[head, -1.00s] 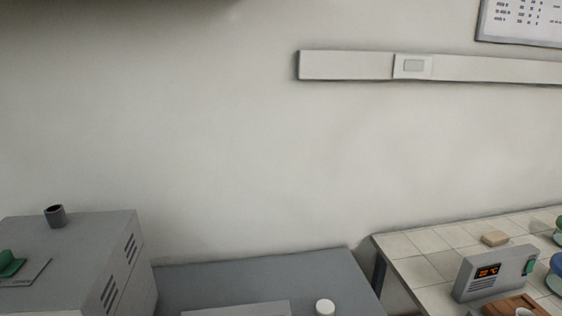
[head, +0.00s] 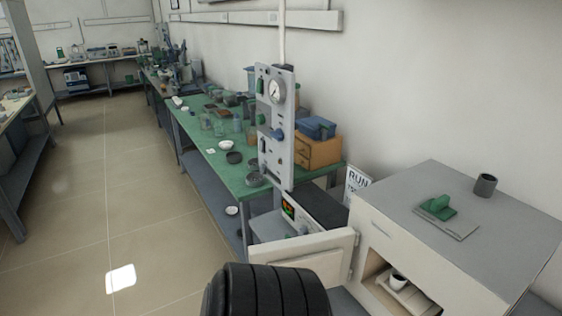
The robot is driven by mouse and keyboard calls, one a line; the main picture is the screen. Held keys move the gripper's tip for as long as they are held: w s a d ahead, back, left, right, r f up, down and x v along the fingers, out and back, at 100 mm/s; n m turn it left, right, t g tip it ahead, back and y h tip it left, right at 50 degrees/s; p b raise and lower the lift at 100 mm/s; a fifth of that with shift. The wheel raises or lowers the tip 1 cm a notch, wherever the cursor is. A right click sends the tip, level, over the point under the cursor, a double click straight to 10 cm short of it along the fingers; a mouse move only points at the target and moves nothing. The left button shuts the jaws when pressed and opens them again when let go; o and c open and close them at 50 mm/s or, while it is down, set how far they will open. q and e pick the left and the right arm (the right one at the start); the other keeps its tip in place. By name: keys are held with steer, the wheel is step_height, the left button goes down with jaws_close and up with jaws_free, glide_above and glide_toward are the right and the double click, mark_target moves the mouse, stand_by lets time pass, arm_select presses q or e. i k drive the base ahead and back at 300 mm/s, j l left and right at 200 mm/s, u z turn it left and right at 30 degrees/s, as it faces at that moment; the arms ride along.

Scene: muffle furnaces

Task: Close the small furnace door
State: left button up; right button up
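A pale, box-shaped furnace (head: 449,214) with a grey top stands at the lower right in the head view. Its door (head: 305,249) is open and swung out to the left of the chamber. Inside the chamber opening a small white cup (head: 398,281) with dark contents sits on a light support. Neither of my grippers shows. A black ribbed part at the bottom centre, probably mine, hides the lower part of the door. I cannot tell whether it touches the door.
A green-topped bench (head: 232,172) with dishes and bottles runs away to the left of the furnace. A grey panel with a gauge (head: 276,122) stands at its near end. A green item (head: 437,207) and a dark cup (head: 485,185) are on the furnace top. The floor (head: 115,215) at left is clear.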

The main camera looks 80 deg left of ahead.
mark_target(328, 254)
steer(key=k+j, duration=0.15)
steer(key=j, duration=0.25)
steer(key=k+j, duration=0.2)
steer(key=j, duration=0.25)
steer(key=k+j+z, duration=0.1)
steer(key=j, duration=0.3)
steer(key=k+j, duration=0.25)
steer(key=j, duration=0.15)
steer(key=k+j, duration=0.2)
steer(key=j, duration=0.25)
steer(key=k+j+z, duration=0.1)
steer(key=j, duration=0.3)
steer(key=k+j, duration=0.5)
steer(key=j, duration=0.3)
steer(key=i+l+z, duration=0.2)
steer(key=l, duration=0.15)
steer(key=k+l, duration=0.05)
steer(key=k, duration=0.05)
